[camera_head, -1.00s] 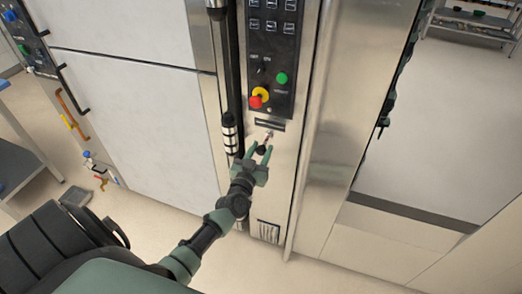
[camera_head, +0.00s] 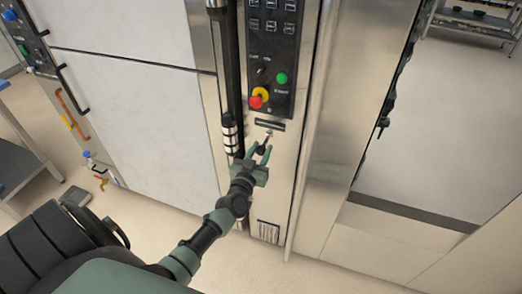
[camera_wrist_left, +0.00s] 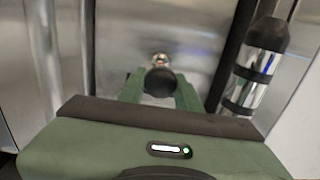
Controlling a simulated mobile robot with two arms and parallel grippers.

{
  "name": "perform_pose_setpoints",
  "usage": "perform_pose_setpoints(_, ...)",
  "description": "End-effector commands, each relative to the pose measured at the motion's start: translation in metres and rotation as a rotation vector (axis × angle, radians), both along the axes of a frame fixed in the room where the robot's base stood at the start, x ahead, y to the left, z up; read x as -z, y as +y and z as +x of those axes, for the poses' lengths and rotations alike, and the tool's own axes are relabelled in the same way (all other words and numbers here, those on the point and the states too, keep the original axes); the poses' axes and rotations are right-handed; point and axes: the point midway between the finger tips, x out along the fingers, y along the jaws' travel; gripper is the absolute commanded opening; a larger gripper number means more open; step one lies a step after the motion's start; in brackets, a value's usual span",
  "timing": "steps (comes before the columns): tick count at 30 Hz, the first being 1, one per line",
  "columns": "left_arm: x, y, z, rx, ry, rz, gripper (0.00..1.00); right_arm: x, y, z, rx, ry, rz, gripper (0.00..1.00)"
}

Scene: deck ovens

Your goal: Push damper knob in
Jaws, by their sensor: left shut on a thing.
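The damper knob (camera_wrist_left: 159,82) is a round black ball on a short shiny metal stem, on the steel panel of the oven. In the left wrist view it sits between the two green fingers of my left gripper (camera_wrist_left: 160,88), which is shut on it. In the head view my left gripper (camera_head: 260,153) is at the panel, below the dark slot, with the knob (camera_head: 261,151) small and dark between its fingers. How far the stem stands out is hard to tell. My right gripper is not in view.
A control panel (camera_head: 272,60) with a red and yellow stop button (camera_head: 257,98) and a green button (camera_head: 282,78) is above. A black vertical handle bar (camera_head: 233,80) with a metal collar runs close to the left; its end (camera_wrist_left: 258,62) shows in the wrist view.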

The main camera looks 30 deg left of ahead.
Motion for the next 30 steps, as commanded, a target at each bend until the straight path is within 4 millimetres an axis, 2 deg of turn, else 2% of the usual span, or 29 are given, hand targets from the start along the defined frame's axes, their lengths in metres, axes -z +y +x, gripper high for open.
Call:
perform_pose_setpoints(17,0.001,0.0,0.0,0.001,0.002,0.0,0.0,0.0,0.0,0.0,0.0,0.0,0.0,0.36)
perform_pose_setpoints(24,0.001,0.006,0.025,0.0,0.001,0.0,0.0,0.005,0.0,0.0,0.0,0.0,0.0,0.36)
perform_pose_setpoints(30,0.002,0.006,0.026,0.0,0.003,0.0,0.0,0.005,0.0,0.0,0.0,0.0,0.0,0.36)
